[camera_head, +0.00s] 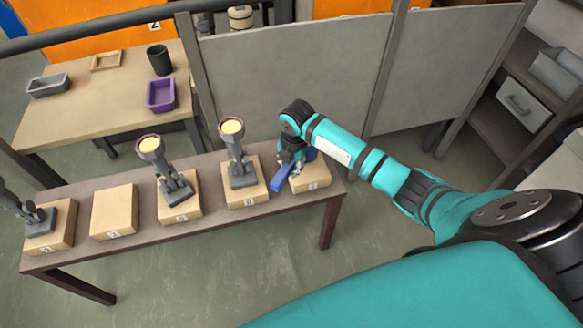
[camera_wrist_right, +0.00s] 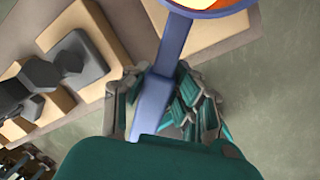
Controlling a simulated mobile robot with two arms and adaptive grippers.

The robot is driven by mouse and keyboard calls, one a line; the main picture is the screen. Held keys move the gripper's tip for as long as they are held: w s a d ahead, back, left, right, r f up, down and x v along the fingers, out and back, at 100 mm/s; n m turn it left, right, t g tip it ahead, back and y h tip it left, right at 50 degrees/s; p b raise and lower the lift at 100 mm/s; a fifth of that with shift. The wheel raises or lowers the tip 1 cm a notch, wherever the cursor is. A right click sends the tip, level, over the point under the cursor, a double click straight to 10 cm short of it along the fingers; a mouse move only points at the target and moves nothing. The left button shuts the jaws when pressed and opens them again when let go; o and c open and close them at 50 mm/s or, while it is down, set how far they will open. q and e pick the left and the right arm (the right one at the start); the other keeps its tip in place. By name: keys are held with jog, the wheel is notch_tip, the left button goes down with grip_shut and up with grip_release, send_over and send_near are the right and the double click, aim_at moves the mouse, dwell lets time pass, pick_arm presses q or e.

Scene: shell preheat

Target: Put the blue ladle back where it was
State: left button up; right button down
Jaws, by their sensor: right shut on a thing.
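My right gripper (camera_head: 291,158) is shut on the handle of the blue ladle (camera_head: 281,175) at the right end of the long bench. In the right wrist view the blue handle (camera_wrist_right: 152,103) runs between the fingers (camera_wrist_right: 160,82). The ladle's round blue rim and orange filling are cut off at the top of that view. The rightmost wooden block (camera_head: 315,177) lies under and beside the gripper, partly hidden by it. I cannot tell whether the ladle touches it. One wooden block (camera_head: 115,211) is bare. My left gripper is not in view.
Grey stands holding cups with pale yellow tops (camera_head: 150,145) (camera_head: 232,127) occupy neighbouring blocks; another grey stand (camera_head: 38,219) is at the left. A back table (camera_head: 100,104) carries a purple tray (camera_head: 161,95) and a dark cup (camera_head: 159,60). Grey panels (camera_head: 290,75) stand behind the bench.

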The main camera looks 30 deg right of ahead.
jog(key=shift+w+d, duration=0.4)
jog(key=shift+w, duration=0.25)
jog(key=shift+w+d+f, duration=0.1)
jog(key=shift+f, duration=0.8)
jog(key=shift+w+d+f, duration=0.1)
jog(key=shift+f, duration=0.8)
jog(key=shift+f, duration=0.1)
jog(key=c, duration=1.1)
grip_release()
jog(key=shift+s, duration=0.1)
jog(key=shift+r, duration=0.55)
jog(key=r, duration=0.3)
jog(key=s+r, duration=0.1)
jog(key=r, duration=0.3)
jog(key=r+p, duration=0.1)
jog(key=r, duration=0.3)
jog(key=shift+s, duration=0.3)
